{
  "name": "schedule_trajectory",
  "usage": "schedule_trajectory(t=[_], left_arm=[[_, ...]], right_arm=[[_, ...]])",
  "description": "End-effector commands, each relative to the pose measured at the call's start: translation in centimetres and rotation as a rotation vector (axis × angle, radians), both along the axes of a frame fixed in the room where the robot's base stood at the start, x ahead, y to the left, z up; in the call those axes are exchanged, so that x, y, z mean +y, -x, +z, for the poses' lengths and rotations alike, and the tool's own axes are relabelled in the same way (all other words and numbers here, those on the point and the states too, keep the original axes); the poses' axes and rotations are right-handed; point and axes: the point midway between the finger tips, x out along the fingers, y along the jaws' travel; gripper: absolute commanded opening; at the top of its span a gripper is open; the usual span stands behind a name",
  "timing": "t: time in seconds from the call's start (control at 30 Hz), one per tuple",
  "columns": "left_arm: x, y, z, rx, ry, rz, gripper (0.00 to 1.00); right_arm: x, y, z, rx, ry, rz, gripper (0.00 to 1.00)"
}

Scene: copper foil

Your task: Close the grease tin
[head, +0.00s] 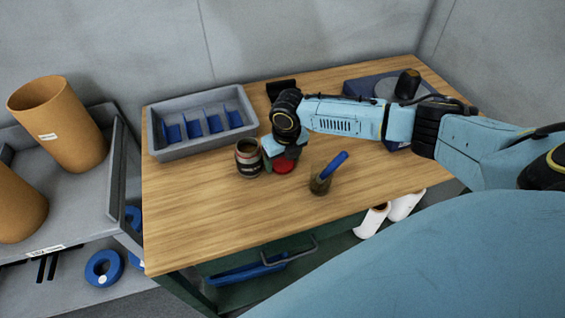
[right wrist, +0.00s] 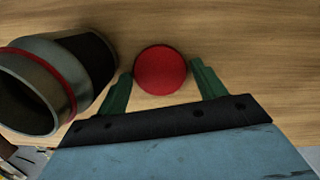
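The grease tin (head: 248,158) stands upright on the wooden table, a dark can with a red band and an open top. It also shows in the right wrist view (right wrist: 62,84) at the left, just outside my left-hand finger there. A round red lid (head: 284,167) lies on the table to the right of the tin; in the right wrist view the lid (right wrist: 160,70) sits between the fingertips. My right gripper (right wrist: 160,75) is open, with its green fingers on either side of the lid and small gaps showing. My left gripper is not in view.
A grey divided tray (head: 203,121) stands at the back left. A dark block (head: 281,89) lies behind my right wrist. The table's front left (head: 195,215) is clear.

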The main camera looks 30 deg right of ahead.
Motion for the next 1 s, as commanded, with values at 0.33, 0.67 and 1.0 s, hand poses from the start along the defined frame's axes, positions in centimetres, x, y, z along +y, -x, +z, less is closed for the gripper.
schedule_trajectory(t=[0.33,0.67,1.0], left_arm=[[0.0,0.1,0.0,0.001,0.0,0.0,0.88],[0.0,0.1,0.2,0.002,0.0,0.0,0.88],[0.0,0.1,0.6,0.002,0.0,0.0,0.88]], right_arm=[[0.0,0.0,0.0,0.0,0.0,0.0,0.36],[0.0,-0.1,1.7,-0.003,0.0,0.0,0.36],[-0.1,-0.1,8.3,-0.004,0.0,0.0,0.36]])
